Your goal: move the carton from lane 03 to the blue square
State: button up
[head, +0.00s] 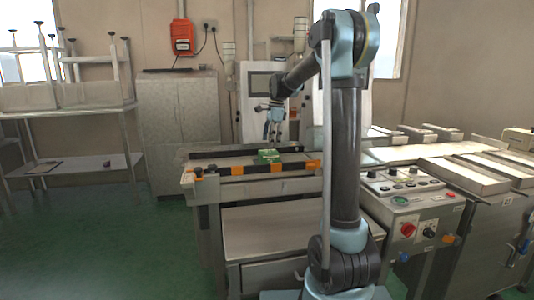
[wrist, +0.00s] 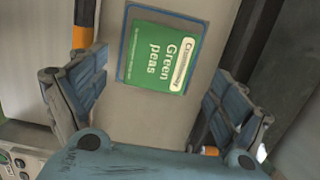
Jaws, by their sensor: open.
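The carton is a small green box (head: 268,156) on the belt surface of the bench in the head view. My gripper (head: 274,134) is above the carton in the head view. In the wrist view my gripper (wrist: 156,92) is open and empty, with the carton beyond and between its fingers.
Orange-and-black striped edging (head: 250,170) runs along the bench front. Dark rails border the belt. A control panel with a red knob (head: 407,229) stands at the right. A shelf table (head: 75,170) stands at the left, with open green floor before it.

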aim_at(273, 152)
notch_tip(273, 152, up, 6)
jog(key=s+d+f+n, duration=0.2)
jog(key=s+d+n, duration=0.15)
jog(key=s, duration=0.45)
jog(key=s+d+f+n+t, duration=0.1)
jog(key=s+d+f+n, duration=0.1)
jog(key=s+d, duration=0.35)
jog(key=s+d+f+n, duration=0.2)
jog(key=s+f+n, duration=0.1)
jog(key=s, duration=0.6)
jog(key=s+d+f+n, duration=0.1)
jog(key=s+f+n, duration=0.1)
jog(key=s+f, duration=0.3)
jog(key=s+d+f+n+t+h, duration=0.1)
jog(key=s+f+n, duration=0.2)
jog(key=s+f, duration=0.3)
jog(key=s+d+f+n, duration=0.2)
jog(key=s+f, duration=0.4)
jog(key=s, duration=0.2)
jog(key=shift+f+n+t+h, duration=0.25)
jog(key=shift+t+h, duration=0.05)
jog(key=shift+h, duration=0.1)
jog(key=shift+d, duration=0.1)
